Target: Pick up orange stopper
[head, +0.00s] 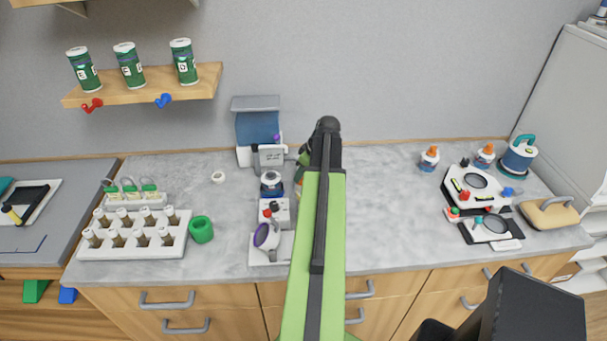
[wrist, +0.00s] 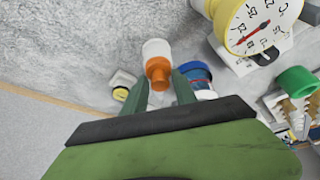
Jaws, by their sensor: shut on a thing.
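In the wrist view the orange stopper (wrist: 158,70) is between the fingertips of my gripper (wrist: 162,84), with a white rounded part (wrist: 155,47) directly beyond it. My gripper is shut on the orange stopper. I cannot tell whether the white part is joined to the stopper or how far the stopper is above the counter. In the head view my arm hides the fingertips and the stopper.
Beside the right finger is a blue capped item (wrist: 195,72); left lies a small white and yellow piece (wrist: 122,84). A yellow dial (wrist: 262,22) and a green ring (wrist: 297,80) are at right.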

